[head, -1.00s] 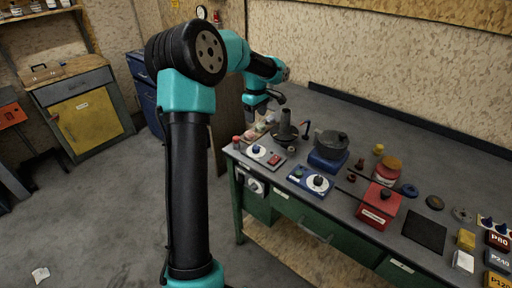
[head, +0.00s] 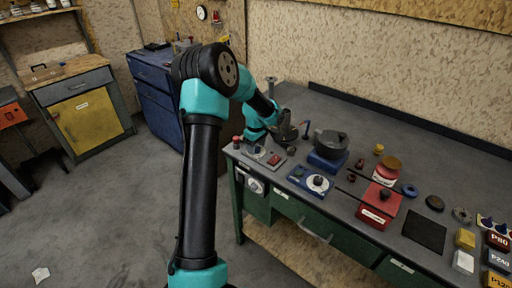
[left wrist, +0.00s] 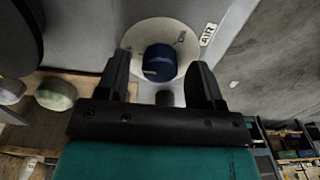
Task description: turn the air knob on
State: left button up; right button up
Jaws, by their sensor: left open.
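The air knob (left wrist: 160,63) is a dark blue round knob on a white dial disc (left wrist: 183,38) in the left wrist view. The label AIR (left wrist: 209,34) is beside the disc. My left gripper (left wrist: 163,72) is open, with one finger on each side of the knob; I cannot tell whether they touch it. In the head view, my left gripper (head: 256,146) is low over the light control panel at the bench's left end and hides most of the knob there. My right gripper is not in view.
A red switch (head: 275,160) is on the same panel. A blue box with another white dial (head: 318,183) is to the right. A dark pot (head: 331,143) and a red box (head: 379,207) stand further right. Open floor lies left of the bench.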

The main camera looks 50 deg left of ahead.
pick_arm(q)
jog(key=shift+f, duration=0.3)
jog(key=shift+c, duration=0.3)
jog(key=c, duration=0.9)
jog(key=shift+o, duration=0.2)
